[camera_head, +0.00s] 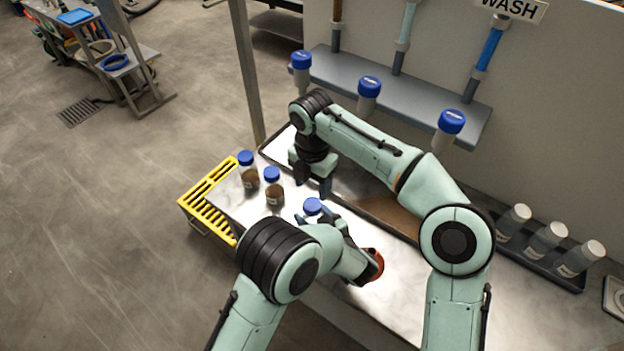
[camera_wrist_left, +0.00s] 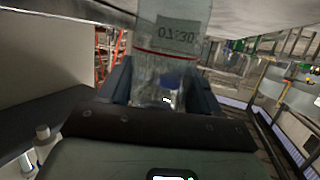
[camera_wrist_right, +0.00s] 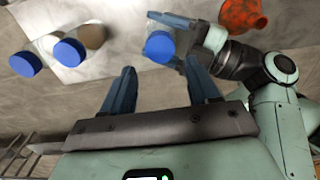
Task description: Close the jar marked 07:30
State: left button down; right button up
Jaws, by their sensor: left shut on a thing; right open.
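The clear jar marked 07:30 (camera_wrist_left: 178,35) stands between the fingers of my left gripper (camera_wrist_left: 160,80), which is shut on it. In the head view a blue cap (camera_head: 312,205) shows at the top of this jar, and most of the jar is hidden by my left arm. The same blue cap shows in the right wrist view (camera_wrist_right: 159,47), beside the left fingers. I cannot tell how tightly it sits. My right gripper (camera_head: 311,188) is open and empty, pointing down just above and behind the cap; its spread fingers (camera_wrist_right: 160,70) frame the cap's side.
Two blue-capped jars with brown contents (camera_head: 249,172) (camera_head: 274,190) stand to the left on the bench. A yellow slotted rack (camera_head: 208,190) is at the bench's left end. An orange funnel-like thing (camera_wrist_right: 243,14) lies near my left wrist. White-capped bottles (camera_head: 547,238) stand in a tray at right.

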aim_at(312, 204)
notch_tip(312, 204, down, 7)
jog(key=shift+f, duration=0.1)
dwell(0.3)
jog(key=c, duration=0.9)
jog(key=m, duration=0.6)
jog(key=shift+m, duration=0.4)
jog(key=m, duration=0.4)
jog(key=shift+m, duration=0.4)
jog(key=m, duration=1.2)
jog(key=shift+m, duration=0.4)
jog(key=o, duration=1.2)
